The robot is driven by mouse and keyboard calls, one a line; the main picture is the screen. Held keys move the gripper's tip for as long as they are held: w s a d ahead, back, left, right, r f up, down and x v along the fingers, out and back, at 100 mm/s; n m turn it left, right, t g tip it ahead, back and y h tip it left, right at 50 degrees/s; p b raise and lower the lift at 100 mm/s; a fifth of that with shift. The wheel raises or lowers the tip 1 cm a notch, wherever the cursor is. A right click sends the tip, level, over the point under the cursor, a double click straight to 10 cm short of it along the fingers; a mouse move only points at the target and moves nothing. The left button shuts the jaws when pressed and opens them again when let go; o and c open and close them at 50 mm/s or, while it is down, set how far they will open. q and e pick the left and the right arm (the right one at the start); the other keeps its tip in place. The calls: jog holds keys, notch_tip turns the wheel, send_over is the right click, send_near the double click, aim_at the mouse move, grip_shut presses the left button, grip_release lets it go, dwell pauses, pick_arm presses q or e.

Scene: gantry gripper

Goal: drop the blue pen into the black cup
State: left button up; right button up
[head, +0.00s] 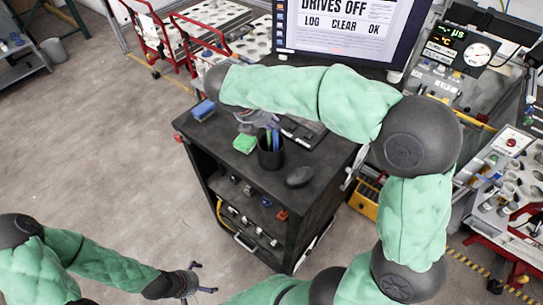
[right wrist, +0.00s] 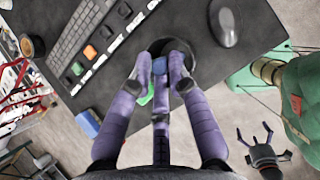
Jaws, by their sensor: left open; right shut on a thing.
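The black cup (head: 271,157) stands upright on the dark top of a cart, with blue and green pen-like shapes showing at its mouth. My right gripper (head: 272,122) is just above the cup's mouth. In the right wrist view my right gripper (right wrist: 160,68) is shut on the blue pen (right wrist: 159,66), seen end-on between the fingertips. The cup (right wrist: 158,47) shows behind the fingers, which hide much of it. I cannot tell whether the pen's lower end is inside the cup. My left gripper (head: 207,278) is open and empty, low over the floor.
A green block (head: 244,143) lies close left of the cup, and a blue block (head: 203,110) at the cart's far left corner. A dark mouse (head: 300,177) lies to the right. A keyboard (right wrist: 85,35) and a monitor (head: 345,25) are behind. The cart's front left top is clear.

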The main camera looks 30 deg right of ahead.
notch_tip(320, 180, down, 2)
jog(key=shift+a+f+b, duration=0.1)
jog(key=shift+f+b, duration=0.05)
jog(key=shift+b, duration=0.75)
jog(key=o, duration=0.9)
jog(key=shift+c, duration=0.2)
jog(key=v, duration=1.2)
jog(key=shift+a, duration=0.1)
